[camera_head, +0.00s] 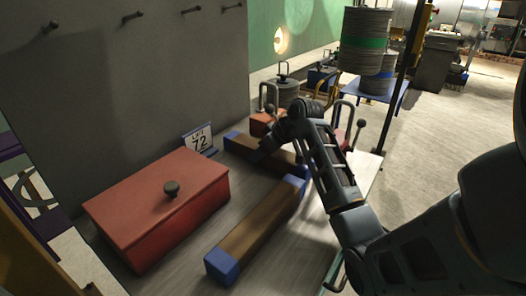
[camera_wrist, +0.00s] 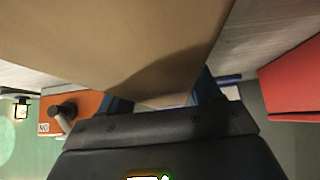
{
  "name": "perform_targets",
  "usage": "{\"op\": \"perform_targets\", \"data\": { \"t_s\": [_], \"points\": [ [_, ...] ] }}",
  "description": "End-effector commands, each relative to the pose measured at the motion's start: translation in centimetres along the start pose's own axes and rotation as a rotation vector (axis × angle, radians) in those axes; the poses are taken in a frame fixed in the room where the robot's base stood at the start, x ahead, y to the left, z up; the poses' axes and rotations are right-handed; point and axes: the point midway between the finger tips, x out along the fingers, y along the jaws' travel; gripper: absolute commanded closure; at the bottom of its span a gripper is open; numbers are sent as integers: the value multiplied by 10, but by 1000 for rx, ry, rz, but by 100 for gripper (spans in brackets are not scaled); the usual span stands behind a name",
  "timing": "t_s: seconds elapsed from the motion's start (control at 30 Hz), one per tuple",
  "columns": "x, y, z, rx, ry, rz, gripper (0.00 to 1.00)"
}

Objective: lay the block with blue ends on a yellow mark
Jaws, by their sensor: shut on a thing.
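Two brown blocks with blue ends show in the head view. The nearer block (camera_head: 258,228) lies slantwise on the grey bench top. My gripper (camera_head: 272,147) is at the farther block (camera_head: 285,156), shut on it; my arm hides part of this block. I cannot tell whether the block touches the bench. In the wrist view, the brown side of the held block (camera_wrist: 110,40) fills the upper part, right at my gripper (camera_wrist: 160,98). No yellow mark can be made out in either view.
A red box (camera_head: 150,215) with a dark knob stands left of the blocks. A sign reading 72 (camera_head: 199,140) stands behind it, near the grey back panel (camera_head: 130,75). An orange box (camera_wrist: 65,108) with a black knob is beyond the held block.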

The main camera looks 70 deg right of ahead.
Motion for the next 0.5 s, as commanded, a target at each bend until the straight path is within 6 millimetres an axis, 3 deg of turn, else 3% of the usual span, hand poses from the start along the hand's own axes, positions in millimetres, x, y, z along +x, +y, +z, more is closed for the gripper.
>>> {"op": "perform_targets", "data": {
  "t_s": [0.1, 0.13, 0.37, 0.5],
  "points": [
    [2, 0, 1, -1, 2, 1, 93],
    [2, 0, 1, 0, 0, 0, 34],
    [2, 0, 1, 0, 0, 0, 12],
    [2, 0, 1, 0, 0, 0, 10]
  ]
}}
